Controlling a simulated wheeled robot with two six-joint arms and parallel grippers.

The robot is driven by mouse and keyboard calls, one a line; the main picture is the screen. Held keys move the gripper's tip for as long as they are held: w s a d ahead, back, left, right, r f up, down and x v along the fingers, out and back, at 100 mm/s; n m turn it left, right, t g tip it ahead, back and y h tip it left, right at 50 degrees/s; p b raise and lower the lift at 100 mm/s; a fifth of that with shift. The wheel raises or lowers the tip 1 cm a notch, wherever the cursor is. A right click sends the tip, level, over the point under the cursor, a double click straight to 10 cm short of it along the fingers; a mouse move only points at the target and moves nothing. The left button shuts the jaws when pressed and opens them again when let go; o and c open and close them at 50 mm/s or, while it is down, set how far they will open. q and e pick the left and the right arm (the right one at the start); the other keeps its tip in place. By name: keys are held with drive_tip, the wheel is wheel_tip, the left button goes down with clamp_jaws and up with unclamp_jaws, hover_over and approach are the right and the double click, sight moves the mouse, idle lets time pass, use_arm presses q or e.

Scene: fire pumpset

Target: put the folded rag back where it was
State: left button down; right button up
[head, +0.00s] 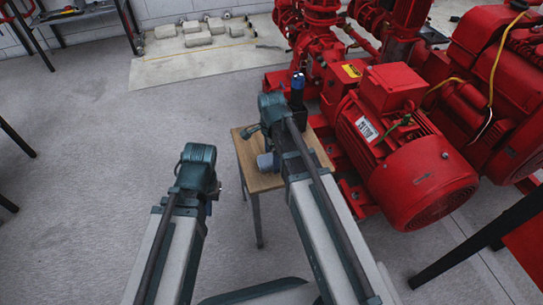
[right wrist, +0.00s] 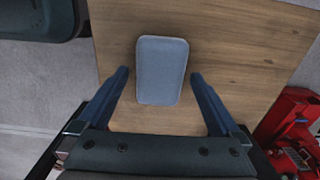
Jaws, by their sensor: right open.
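The folded rag (right wrist: 162,70) is a flat blue-grey rounded rectangle. It lies on the wooden table top (right wrist: 240,50) in the right wrist view. My right gripper (right wrist: 160,76) is open above the table, with one finger on each side of the rag and a gap to it on both sides. In the head view my right arm hides part of the small table (head: 255,182). A small blue-grey shape shows beside that arm; I cannot tell whether it is the rag. My left arm is at the left, apart from the table, and its jaws cannot be made out.
A red pump set with a large motor (head: 420,170) stands close to the table's right side. Several pale blocks (head: 195,35) lie on a light slab at the back. A dark-legged rack stands at the back left. The floor to the left of the table is clear.

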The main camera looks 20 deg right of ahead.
wheel_tip(320, 180, up, 12)
drive_tip(key=p, duration=1.1)
drive_tip(key=shift+p, duration=0.3)
drive_tip(key=s+n, duration=0.9)
drive_tip(key=n, duration=0.9)
drive_tip(key=s+a+r+n+p, duration=0.1)
drive_tip(key=a+r+p, duration=0.2)
drive_tip(key=r+p, duration=0.4)
drive_tip(key=s+a+r+n+p, duration=0.1)
drive_tip(key=s+a+r+p, duration=0.1)
drive_tip(key=a+r+p, duration=0.2)
drive_tip(key=s+a+r+n+h+p, duration=0.1)
drive_tip(key=s+a+r+p, duration=0.1)
drive_tip(key=r+p, duration=0.8)
drive_tip(key=shift+s+a+r+p, duration=0.15)
drive_tip(key=shift+a+r+p, duration=0.2)
drive_tip(key=shift+a, duration=0.4)
drive_tip(key=shift+c, duration=0.2)
